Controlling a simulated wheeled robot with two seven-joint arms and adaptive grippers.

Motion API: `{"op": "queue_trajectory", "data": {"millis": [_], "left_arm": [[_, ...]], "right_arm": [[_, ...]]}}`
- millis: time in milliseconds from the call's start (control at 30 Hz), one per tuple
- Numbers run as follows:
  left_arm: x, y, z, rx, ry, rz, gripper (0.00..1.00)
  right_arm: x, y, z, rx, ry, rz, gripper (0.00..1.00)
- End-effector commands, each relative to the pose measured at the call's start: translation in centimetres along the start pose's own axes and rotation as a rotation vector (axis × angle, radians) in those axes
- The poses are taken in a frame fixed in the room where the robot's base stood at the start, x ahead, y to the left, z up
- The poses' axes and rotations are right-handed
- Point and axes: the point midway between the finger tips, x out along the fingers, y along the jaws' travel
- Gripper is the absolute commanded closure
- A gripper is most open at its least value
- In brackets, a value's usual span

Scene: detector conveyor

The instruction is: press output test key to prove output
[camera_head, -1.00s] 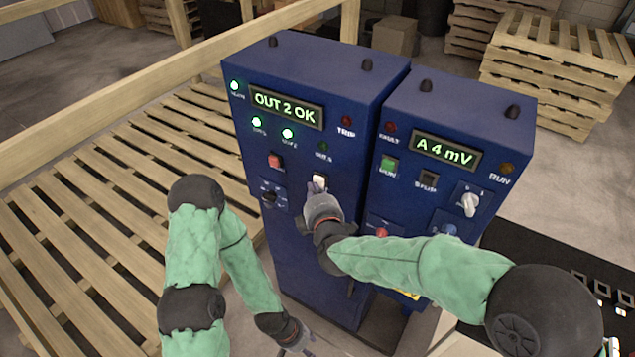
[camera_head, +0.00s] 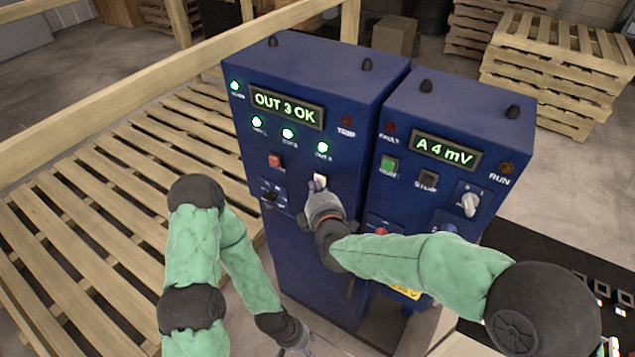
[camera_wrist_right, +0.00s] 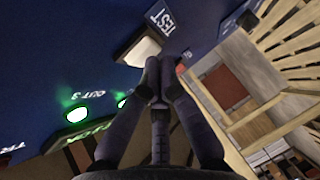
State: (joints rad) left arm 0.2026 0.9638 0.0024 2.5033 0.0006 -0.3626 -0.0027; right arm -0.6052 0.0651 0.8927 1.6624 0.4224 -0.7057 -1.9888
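The left blue cabinet (camera_head: 300,75) has a display (camera_head: 287,106) reading "OUT 3 OK". Below it, three green output lamps are lit, the rightmost (camera_head: 323,148) included, and so is a green lamp (camera_head: 235,86) at the upper left. The white test key (camera_head: 320,180) sits below the output lamps; it also shows beside the word TEST in the right wrist view (camera_wrist_right: 143,50). My right gripper (camera_head: 316,187) is at the key, its fingertips (camera_wrist_right: 155,85) together with nothing between them. I cannot tell whether they touch it. My left gripper (camera_head: 303,345) hangs low, partly cut off by the bottom edge.
A second blue cabinet (camera_head: 455,100) stands close on the right, its display reading "A 4 mV". A red button (camera_head: 274,160) and a selector (camera_head: 269,196) lie left of the key. A slatted wooden platform (camera_head: 120,190) is at left.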

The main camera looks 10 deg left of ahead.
Motion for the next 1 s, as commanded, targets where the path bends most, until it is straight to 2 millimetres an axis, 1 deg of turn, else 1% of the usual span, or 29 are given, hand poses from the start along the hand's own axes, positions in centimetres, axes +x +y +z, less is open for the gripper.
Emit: {"op": "queue_trajectory", "data": {"millis": [400, 767, 1000], "left_arm": [[-1.0, 0.4, 0.0, 0.0, 0.0, 0.0, 0.6], [-1.0, 0.4, 0.0, 0.0, 0.0, 0.0, 0.6], [-2.0, 0.7, 0.1, 0.0, 0.0, 0.0, 0.6]], "right_arm": [[-1.2, -0.3, -1.1, 0.0, 0.001, 0.0, 1.0], [-1.3, -0.5, -1.2, 0.0, 0.0, 0.0, 1.0], [-2.5, -0.8, -2.4, 0.0, 0.001, -0.001, 1.0]]}}
